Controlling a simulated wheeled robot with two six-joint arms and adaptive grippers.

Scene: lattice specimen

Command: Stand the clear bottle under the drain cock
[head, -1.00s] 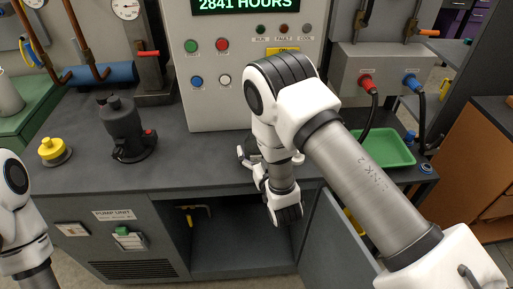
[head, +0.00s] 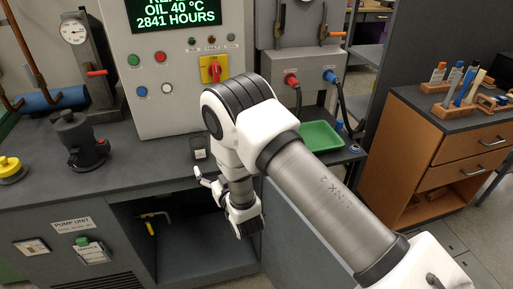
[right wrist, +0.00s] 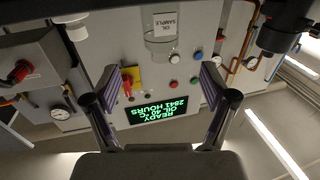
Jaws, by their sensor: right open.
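The clear bottle (head: 199,148) stands on the bench just left of my right arm in the head view. In the right wrist view the clear bottle (right wrist: 162,50) is at the top, with a label reading oil sample. My right gripper (head: 208,187) is at the front edge of the bench, nearer than the bottle. In the right wrist view the gripper (right wrist: 148,82) is open and empty, its fingers apart from the bottle. A yellow-handled brass cock (head: 150,224) shows inside the open cabinet below; its outlet is unclear. My left gripper is out of view.
The open cabinet door (head: 312,235) juts out below my right arm. A dark grey pump-like object (head: 76,140) and a yellow-topped object (head: 10,170) stand left on the bench. A green tray (head: 320,135) lies right. The control panel (head: 165,100) rises behind.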

